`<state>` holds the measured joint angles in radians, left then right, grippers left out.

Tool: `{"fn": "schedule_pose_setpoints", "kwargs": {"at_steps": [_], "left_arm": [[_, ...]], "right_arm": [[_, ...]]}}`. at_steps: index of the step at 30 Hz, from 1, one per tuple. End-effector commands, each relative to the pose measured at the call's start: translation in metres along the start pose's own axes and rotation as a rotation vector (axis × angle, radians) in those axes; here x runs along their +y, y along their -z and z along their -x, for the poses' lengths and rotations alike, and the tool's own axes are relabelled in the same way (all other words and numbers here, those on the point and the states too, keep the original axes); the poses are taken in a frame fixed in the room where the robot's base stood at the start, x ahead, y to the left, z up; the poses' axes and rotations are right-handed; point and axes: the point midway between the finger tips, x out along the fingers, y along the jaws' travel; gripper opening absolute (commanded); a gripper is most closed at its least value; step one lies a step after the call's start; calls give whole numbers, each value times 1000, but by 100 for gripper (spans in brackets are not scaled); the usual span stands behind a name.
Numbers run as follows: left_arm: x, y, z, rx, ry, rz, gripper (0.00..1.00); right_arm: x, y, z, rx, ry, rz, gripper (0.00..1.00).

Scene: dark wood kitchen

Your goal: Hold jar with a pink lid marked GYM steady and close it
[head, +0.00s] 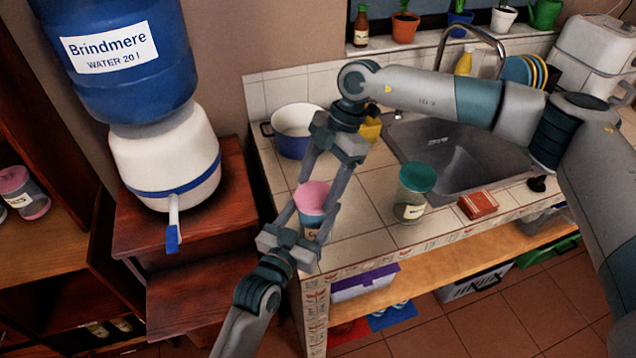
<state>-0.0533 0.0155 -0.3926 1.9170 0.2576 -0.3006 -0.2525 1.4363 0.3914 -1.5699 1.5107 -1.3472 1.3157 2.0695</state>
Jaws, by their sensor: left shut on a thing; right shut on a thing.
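The jar (311,226) has a pink lid (312,195) on top and a pale label, mostly covered by my fingers. It is near the counter's left front corner and looks upright. My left gripper (308,217) comes from below left, shut on the jar's body with a finger on either side. My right gripper (322,184) reaches down from above, shut on the pink lid. Whether the lid is fully seated cannot be told, and the label cannot be read.
A white and blue pot (294,130) is behind. The sink (450,150) is at the back right; a water dispenser (165,160) stands left.

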Motion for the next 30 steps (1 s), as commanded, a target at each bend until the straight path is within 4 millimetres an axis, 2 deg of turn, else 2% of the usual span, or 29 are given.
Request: {"fn": "schedule_pose_setpoints", "kwargs": {"at_steps": [15,20,28,29,30], "left_arm": [[0,-1,0,-2,0,-1,0],[0,-1,0,-2,0,-1,0],[0,-1,0,-2,0,0,0],[0,-1,0,-2,0,0,0],[0,-1,0,-2,0,0,0]], "right_arm": [[-6,0,0,0,-230,-544,46],[-6,1,0,6,-261,-614,46],[-6,1,1,7,-263,-620,46],[-6,1,1,7,-263,-620,69],[-6,1,1,7,-263,-619,79]]}}
